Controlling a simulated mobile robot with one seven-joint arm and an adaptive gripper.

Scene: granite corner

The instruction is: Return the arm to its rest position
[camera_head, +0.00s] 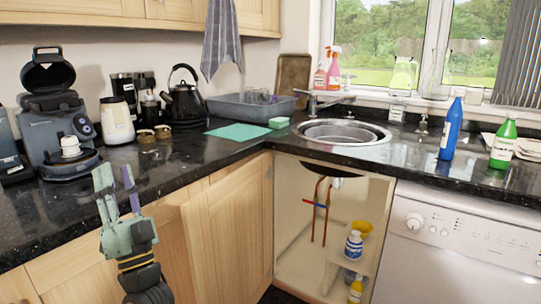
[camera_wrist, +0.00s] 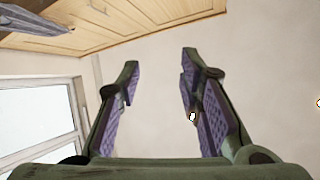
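My gripper (camera_head: 116,180) is at the lower left of the head view, in front of the black granite counter's edge, with its fingers pointing up. In the wrist view my gripper (camera_wrist: 158,90) has its two purple-padded fingers apart, with nothing between them. The lower part of my arm is cut off by the bottom edge of the head view.
A coffee machine (camera_head: 58,115), a white canister (camera_head: 117,121) and a black kettle (camera_head: 184,100) stand on the counter (camera_head: 185,160) behind my gripper. The cupboard under the sink (camera_head: 343,133) is open, with bottles (camera_head: 353,245) inside. A blue bottle (camera_head: 451,130) and a green bottle (camera_head: 503,146) stand at the right.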

